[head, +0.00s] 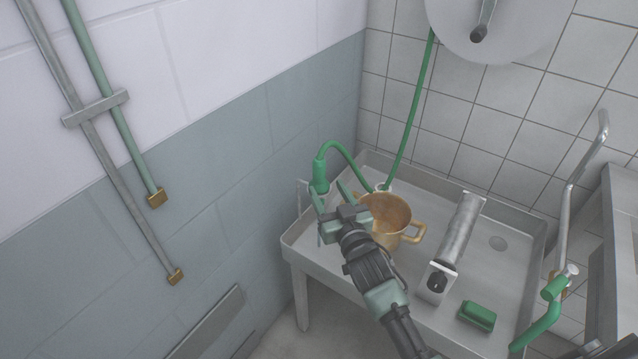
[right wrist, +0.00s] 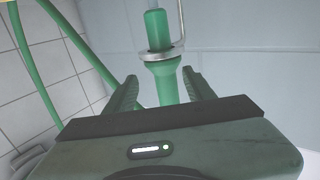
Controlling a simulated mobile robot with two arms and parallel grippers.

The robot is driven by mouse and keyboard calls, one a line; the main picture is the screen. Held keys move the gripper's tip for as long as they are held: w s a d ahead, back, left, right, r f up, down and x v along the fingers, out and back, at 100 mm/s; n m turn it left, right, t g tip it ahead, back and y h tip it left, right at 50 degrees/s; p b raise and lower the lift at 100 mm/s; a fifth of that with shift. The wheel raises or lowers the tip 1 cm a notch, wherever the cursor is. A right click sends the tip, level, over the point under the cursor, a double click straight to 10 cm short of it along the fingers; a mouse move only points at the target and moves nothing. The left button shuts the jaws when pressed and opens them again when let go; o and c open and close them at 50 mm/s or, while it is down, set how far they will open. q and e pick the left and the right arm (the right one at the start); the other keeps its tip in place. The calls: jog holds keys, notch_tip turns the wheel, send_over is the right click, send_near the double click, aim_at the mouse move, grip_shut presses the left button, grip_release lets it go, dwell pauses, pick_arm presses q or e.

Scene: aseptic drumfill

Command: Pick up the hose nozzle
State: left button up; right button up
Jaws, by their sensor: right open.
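The green hose nozzle (head: 320,173) hangs upright at the back left corner of the steel sink table, with its green hose arching away to the right. In the right wrist view the nozzle (right wrist: 162,75) sits in a metal ring holder (right wrist: 161,55). My right gripper (head: 332,194) is open, its fingers pointing toward the nozzle. In the right wrist view the fingers (right wrist: 163,92) stand on either side of the nozzle's lower part, with a visible gap at each side. I cannot tell how deep the nozzle is between them. My left gripper is not in view.
A brass-coloured pot (head: 388,215) stands on the sink table (head: 400,172) right beside my right gripper. A metal cylinder (head: 460,230) and a green block (head: 477,315) are farther right. The wall (head: 230,180) is close on the left. A green hose (head: 412,110) hangs behind.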

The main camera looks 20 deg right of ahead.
aim_at(315, 170)
jog(key=shift+w+a+r, duration=0.1)
jog(key=shift+w+r, duration=0.05)
jog(key=shift+w, duration=0.2)
jog(key=w, duration=0.7)
jog(key=shift+w+a, duration=0.2)
jog(key=shift+a, duration=0.2)
jog(key=shift+r, duration=0.15)
grip_shut()
